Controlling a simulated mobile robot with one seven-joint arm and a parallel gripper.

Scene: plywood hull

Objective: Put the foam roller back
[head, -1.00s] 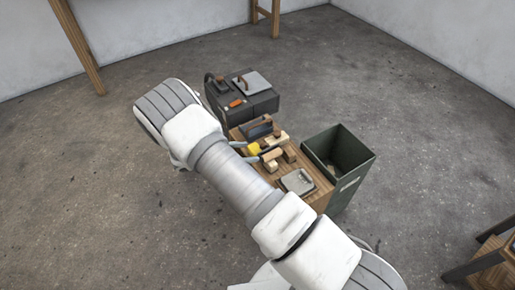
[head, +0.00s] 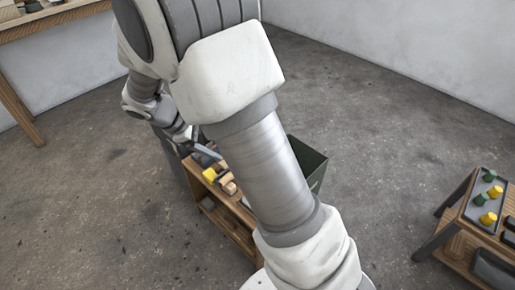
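A small yellow piece (head: 209,174), which looks like the foam roller's head, is on the low wooden bench (head: 232,212) beside tan wooden pieces (head: 227,184). My gripper (head: 194,138) is at the far end of my arm, just above and behind the yellow piece. A blue-grey item (head: 207,152) shows right beside it; I cannot tell whether it is held or lies on the bench. The fingers are too small to read. My arm's large links cover the right part of the bench top.
A dark green bin (head: 311,163) stands right of the bench, partly behind my arm. A low table (head: 455,247) at the right carries a tray with yellow and green pieces. A wooden workbench (head: 62,18) is at the upper left. The floor between is clear.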

